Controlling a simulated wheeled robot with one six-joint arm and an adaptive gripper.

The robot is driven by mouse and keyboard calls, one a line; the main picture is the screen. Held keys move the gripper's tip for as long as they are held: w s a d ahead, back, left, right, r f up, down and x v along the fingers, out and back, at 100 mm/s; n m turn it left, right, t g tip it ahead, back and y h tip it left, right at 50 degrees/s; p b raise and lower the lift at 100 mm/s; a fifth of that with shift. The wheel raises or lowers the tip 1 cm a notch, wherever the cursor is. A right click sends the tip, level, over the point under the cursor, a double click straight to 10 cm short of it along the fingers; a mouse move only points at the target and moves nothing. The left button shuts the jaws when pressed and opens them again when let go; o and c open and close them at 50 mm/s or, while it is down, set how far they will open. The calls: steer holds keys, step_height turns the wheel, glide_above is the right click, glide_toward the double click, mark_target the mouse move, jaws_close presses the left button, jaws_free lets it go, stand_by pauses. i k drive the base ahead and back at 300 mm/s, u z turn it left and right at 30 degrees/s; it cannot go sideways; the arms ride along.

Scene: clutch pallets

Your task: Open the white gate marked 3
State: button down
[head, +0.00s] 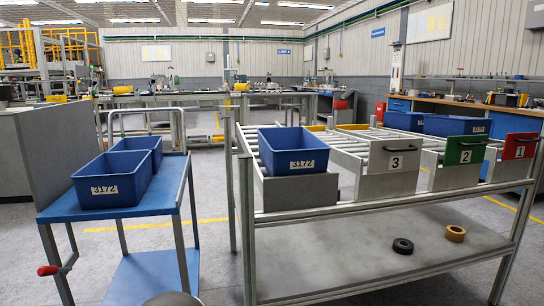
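The white gate marked 3 (380,162) stands upright at the front end of a roller lane on the rack, with a dark handle (399,149) along its top edge. A grey plate (388,186) sits below it at the front of the lane. The green gate marked 2 (458,157) and the red gate marked 1 (515,152) stand upright to its right. My gripper is not in view.
A blue crate labelled 3172 (293,150) sits on the rack's left lane. A blue cart (160,205) at left holds two blue crates. Blue crates also stand behind gates 2 and 1. A black ring (402,246) and a tan ring (454,233) lie on the lower shelf.

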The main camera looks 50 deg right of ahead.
mark_target(385, 155)
steer(key=z, duration=3.1)
steer(key=k, duration=0.6)
steer(key=z, duration=0.8)
steer(key=i, duration=1.4)
steer(key=u, duration=0.95)
